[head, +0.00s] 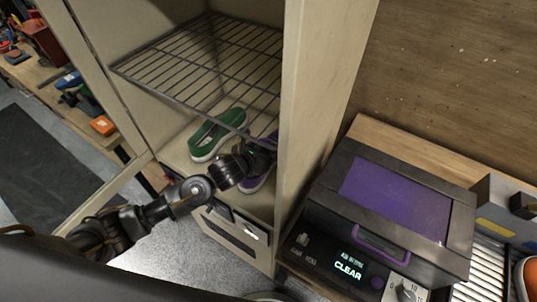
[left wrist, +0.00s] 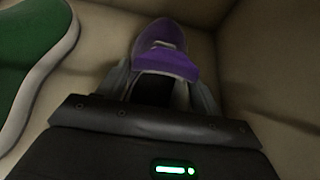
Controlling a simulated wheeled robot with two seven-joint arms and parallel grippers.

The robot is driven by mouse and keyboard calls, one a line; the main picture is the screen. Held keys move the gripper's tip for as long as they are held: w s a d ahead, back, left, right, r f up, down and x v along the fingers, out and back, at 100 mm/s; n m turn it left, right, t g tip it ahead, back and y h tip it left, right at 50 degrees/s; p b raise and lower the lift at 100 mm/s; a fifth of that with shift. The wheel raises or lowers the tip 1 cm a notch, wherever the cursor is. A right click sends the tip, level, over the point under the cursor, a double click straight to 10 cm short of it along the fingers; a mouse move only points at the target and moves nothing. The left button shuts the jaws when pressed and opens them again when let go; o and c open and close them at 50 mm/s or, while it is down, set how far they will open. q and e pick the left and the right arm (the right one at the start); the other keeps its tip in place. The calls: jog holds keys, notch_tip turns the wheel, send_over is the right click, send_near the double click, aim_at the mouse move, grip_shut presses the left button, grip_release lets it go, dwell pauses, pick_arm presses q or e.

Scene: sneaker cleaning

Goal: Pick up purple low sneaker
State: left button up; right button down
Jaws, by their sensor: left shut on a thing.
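The purple low sneaker (head: 256,181) is on the floor of the open cabinet, partly hidden by my left arm and gripper in the head view. In the left wrist view the purple sneaker (left wrist: 165,52) lies between the fingers of my left gripper (left wrist: 163,80), which is shut on it. My left gripper (head: 262,158) reaches into the cabinet below the wire shelf. A green sneaker (head: 216,133) with a white sole stands just left of it; its edge also shows in the left wrist view (left wrist: 35,50). My right gripper is not in view.
The wire shelf (head: 205,60) hangs above the sneakers, and the cabinet's right wall (head: 318,90) is close to my gripper. Right of it stands a dark box machine (head: 395,200) with a purple lid and a "CLEAR" display. A cluttered bench (head: 40,75) is at the far left.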

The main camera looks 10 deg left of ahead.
pick_arm(q)
jog(key=shift+c, duration=0.9)
jog(key=shift+r, duration=0.25)
notch_tip(320, 180, up, 10)
jog(key=shift+f, duration=0.15)
